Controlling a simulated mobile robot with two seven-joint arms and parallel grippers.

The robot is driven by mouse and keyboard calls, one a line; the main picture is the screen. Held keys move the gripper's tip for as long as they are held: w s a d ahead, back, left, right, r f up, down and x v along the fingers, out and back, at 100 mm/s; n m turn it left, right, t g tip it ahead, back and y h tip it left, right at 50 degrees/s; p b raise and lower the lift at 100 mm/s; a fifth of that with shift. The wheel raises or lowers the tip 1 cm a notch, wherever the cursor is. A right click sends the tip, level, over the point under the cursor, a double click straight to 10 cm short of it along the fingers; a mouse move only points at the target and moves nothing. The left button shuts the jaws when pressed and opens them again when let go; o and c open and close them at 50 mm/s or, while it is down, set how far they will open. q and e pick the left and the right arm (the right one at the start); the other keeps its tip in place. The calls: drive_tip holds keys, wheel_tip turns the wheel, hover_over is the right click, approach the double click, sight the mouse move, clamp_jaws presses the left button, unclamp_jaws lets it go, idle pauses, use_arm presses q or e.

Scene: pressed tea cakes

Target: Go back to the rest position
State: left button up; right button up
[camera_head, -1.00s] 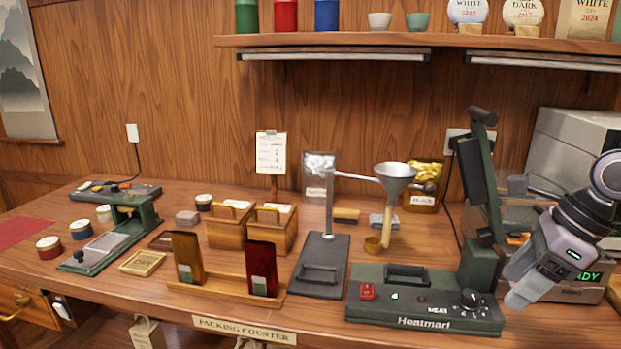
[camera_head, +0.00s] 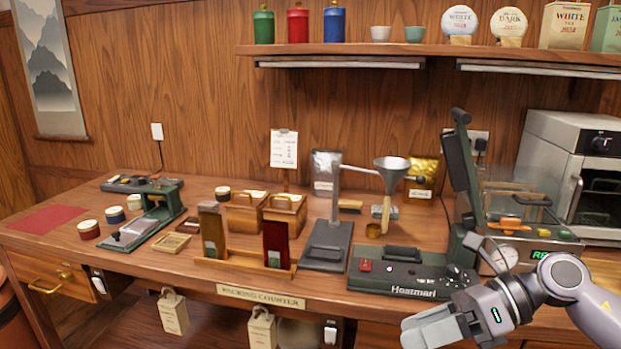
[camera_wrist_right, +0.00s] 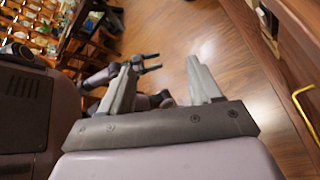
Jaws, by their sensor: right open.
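My right gripper (camera_head: 418,332) is low at the bottom right of the head view, in front of the counter's front edge. In the right wrist view its two grey fingers (camera_wrist_right: 162,68) stand apart with nothing between them, over the wooden floor. My left gripper is not in the head view. A small grey jointed piece with dark prongs shows behind the fingers in the right wrist view. It may belong to my left arm, but I cannot tell the state of its jaws.
The wooden counter (camera_head: 45,247) holds a green sealer (camera_head: 400,283), a funnel stand (camera_head: 325,250), wooden boxes and several small tins. A silver oven (camera_head: 550,150) stands at the right. A drawer handle (camera_wrist_right: 305,105) is at the right in the wrist view. Open floor lies below.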

drive_tip(key=a+m+t+y+p, duration=0.1)
drive_tip(key=a+m+t+y, duration=0.5)
drive_tip(key=m, duration=0.5)
drive_tip(key=s+d+f+m+t+h+p, duration=0.1)
drive_tip(key=d+f+m+t+h, duration=0.4)
drive_tip(key=m, duration=0.7)
drive_tip(key=d+f+m+t+h, duration=0.2)
drive_tip(key=f+m+t+h, duration=0.4)
drive_tip(key=m, duration=0.5)
drive_tip(key=s+d+f+m+g+h, duration=0.1)
drive_tip(key=s+f+m+g+h, duration=0.1)
drive_tip(key=s+f+m, duration=0.3)
drive_tip(key=s+d+f+m+g+h+p, duration=0.1)
drive_tip(key=s+d+f+m+g+h, duration=0.1)
drive_tip(key=s+f, duration=0.7)
wheel_tip(320, 180, down, 3)
drive_tip(key=m+g+h, duration=0.1)
drive_tip(key=m+g, duration=0.1)
drive_tip(key=g, duration=0.1)
drive_tip(key=shift+d+r+m+h, duration=0.2)
drive_tip(key=shift+d+m+h, duration=0.1)
drive_tip(key=shift+m, duration=0.1)
